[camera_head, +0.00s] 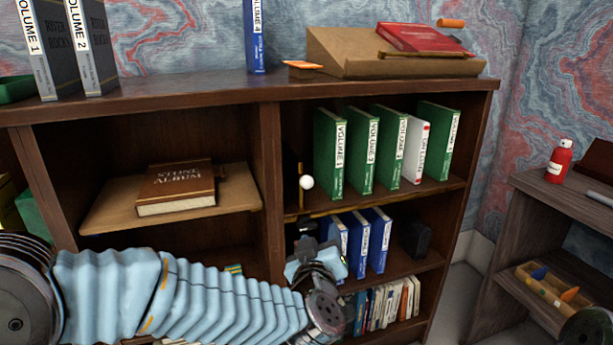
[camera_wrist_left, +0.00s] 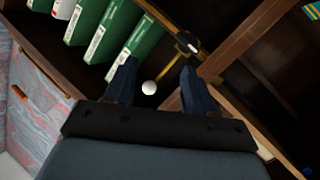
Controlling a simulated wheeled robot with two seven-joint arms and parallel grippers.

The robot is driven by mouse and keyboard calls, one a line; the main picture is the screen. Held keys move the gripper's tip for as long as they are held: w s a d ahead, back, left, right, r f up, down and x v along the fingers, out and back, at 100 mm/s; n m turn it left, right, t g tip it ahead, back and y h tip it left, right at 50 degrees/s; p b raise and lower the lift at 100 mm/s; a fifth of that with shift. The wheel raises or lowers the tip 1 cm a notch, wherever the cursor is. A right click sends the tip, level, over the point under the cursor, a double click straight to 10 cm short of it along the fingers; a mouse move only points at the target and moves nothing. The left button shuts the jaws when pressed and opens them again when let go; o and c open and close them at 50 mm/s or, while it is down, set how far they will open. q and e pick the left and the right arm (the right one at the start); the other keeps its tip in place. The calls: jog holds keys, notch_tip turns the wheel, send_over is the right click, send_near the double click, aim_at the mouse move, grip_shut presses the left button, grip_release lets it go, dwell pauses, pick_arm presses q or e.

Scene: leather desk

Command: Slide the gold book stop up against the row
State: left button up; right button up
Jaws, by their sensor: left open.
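The gold book stop (camera_head: 301,190), a thin upright gold piece with a white ball (camera_head: 307,183) at it, stands at the left end of the upper right shelf. The row (camera_head: 360,150) of green volumes and one white book stands to its right, with a narrow gap. In the left wrist view, the stop's gold bar (camera_wrist_left: 167,70) and white ball (camera_wrist_left: 149,87) show between the fingers. My left gripper (camera_head: 306,240) is open below and in front of the stop. Its open fingers (camera_wrist_left: 158,78) also show in the left wrist view; contact cannot be told. My right gripper is out of view.
A wooden divider (camera_head: 271,150) stands left of the stop. Blue volumes (camera_head: 362,243) and a dark box (camera_head: 415,239) stand on the shelf below. A brown album (camera_head: 176,188) lies on a board in the left bay. A side desk (camera_head: 545,210) stands at right.

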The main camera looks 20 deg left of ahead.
pick_arm(q)
jog(key=n+y, duration=0.2)
send_near(306, 185)
jog(key=s, duration=0.2)
jog(key=shift+t, duration=0.4)
jog(key=x, duration=0.4)
jog(key=p+x, duration=0.1)
jog(key=x, duration=0.8)
jog(key=shift+w+d+f, duration=0.15)
jog(key=shift+w+f, duration=0.15)
jog(key=shift+f, duration=0.05)
jog(key=shift+c, duration=0.2)
grip_shut()
